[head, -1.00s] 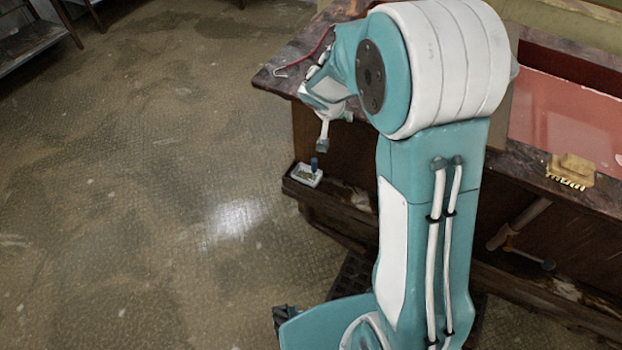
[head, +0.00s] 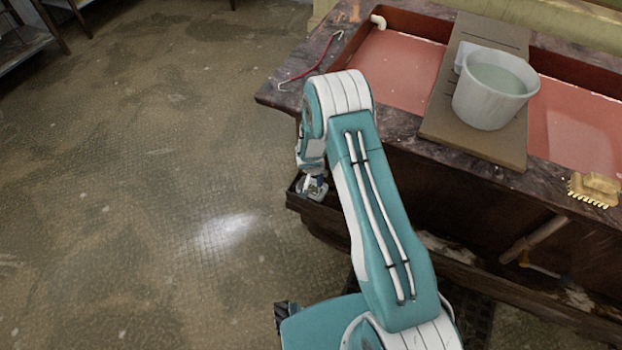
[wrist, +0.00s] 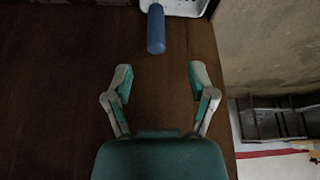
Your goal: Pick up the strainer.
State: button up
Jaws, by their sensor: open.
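The strainer shows in the wrist view as a blue handle (wrist: 156,30) that joins a white, perforated-looking body (wrist: 184,6) cut off by the top edge. My gripper (wrist: 160,78) is open and empty. Its two fingertips stand apart on either side of the handle's line, and the handle's end lies just beyond them, with no contact visible. In the head view my gripper (head: 312,184) is low at the left end of the ledge under the sink counter. There it hides most or all of the strainer.
A white bucket (head: 494,88) stands on a brown board (head: 440,125) across the red sink (head: 580,130). A yellow-bristled brush (head: 595,189) lies on the counter at right. A red-handled hook (head: 316,62) lies at the counter's left corner. The floor (head: 130,190) at left is clear.

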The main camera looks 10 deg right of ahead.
aim_at(319, 177)
jog(key=x, duration=0.4)
jog(key=shift+d+f, duration=0.35)
jog(key=shift+x, duration=0.9)
jog(key=x, duration=0.4)
jog(key=shift+w+f, duration=0.1)
jog(key=shift+f, duration=0.05)
jog(key=shift+a, duration=0.1)
grip_shut()
